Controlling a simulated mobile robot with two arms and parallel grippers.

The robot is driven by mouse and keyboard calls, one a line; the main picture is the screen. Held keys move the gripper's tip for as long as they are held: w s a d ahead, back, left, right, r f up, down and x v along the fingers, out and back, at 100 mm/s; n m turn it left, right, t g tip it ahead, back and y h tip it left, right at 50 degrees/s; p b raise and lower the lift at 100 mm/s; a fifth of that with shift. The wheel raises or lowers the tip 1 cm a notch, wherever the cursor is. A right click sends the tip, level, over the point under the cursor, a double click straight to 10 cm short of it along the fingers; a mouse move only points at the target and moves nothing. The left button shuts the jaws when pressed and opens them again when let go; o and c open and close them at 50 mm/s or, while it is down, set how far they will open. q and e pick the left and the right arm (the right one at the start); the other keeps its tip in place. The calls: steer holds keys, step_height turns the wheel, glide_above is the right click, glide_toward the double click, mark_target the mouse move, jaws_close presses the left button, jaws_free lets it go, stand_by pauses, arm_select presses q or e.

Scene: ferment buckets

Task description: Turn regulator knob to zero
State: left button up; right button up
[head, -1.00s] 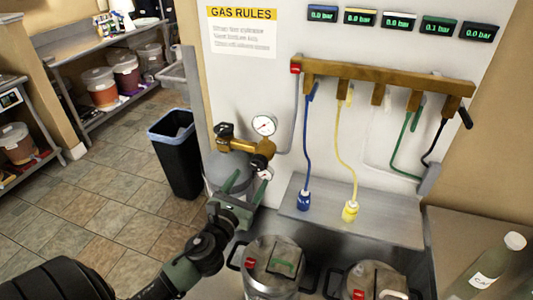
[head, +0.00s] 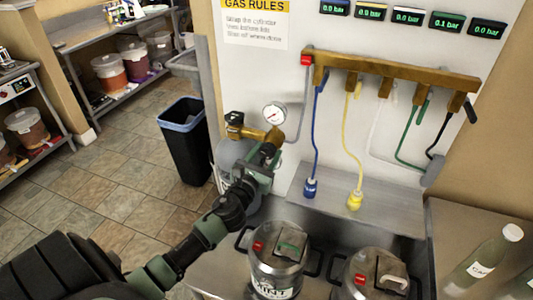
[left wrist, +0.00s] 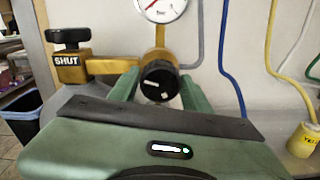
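The brass regulator (head: 274,136) with its round white gauge (head: 274,114) sits on top of a grey gas cylinder by the wall panel. Its black knob (left wrist: 158,80) faces my left wrist camera; the gauge (left wrist: 160,6) is cut off above it. My left gripper (left wrist: 160,88) has its two green fingers apart, one on each side of the knob. Whether they touch it I cannot tell. In the head view my left gripper (head: 268,153) reaches the regulator and hides most of the knob. My right gripper is not in view.
A brass cylinder valve (left wrist: 68,62) marked SHUT is left of the knob. Blue hose (head: 316,130) and yellow hose (head: 350,140) hang from a brass manifold (head: 385,75). Steel kegs (head: 279,262) stand in front. A black bin (head: 186,148) is at left.

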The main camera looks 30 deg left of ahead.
arm_select(q)
steer(key=c, duration=0.8)
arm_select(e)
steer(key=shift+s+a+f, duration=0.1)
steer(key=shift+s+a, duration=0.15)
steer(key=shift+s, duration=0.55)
arm_select(q)
steer(key=shift+n, duration=0.3)
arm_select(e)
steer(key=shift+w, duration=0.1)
arm_select(q)
steer(key=shift+n, duration=0.6)
steer(key=n+b, duration=0.1)
steer(key=n, duration=0.1)
steer(key=shift+n, duration=0.3)
steer(key=n, duration=0.6)
steer(key=shift+d+n+b, duration=0.1)
steer(key=shift+n+b, duration=0.2)
steer(key=shift+b, duration=0.05)
steer(key=n, duration=0.5)
steer(key=shift+n, duration=0.3)
steer(key=n, duration=0.5)
steer(key=shift+y, duration=0.3)
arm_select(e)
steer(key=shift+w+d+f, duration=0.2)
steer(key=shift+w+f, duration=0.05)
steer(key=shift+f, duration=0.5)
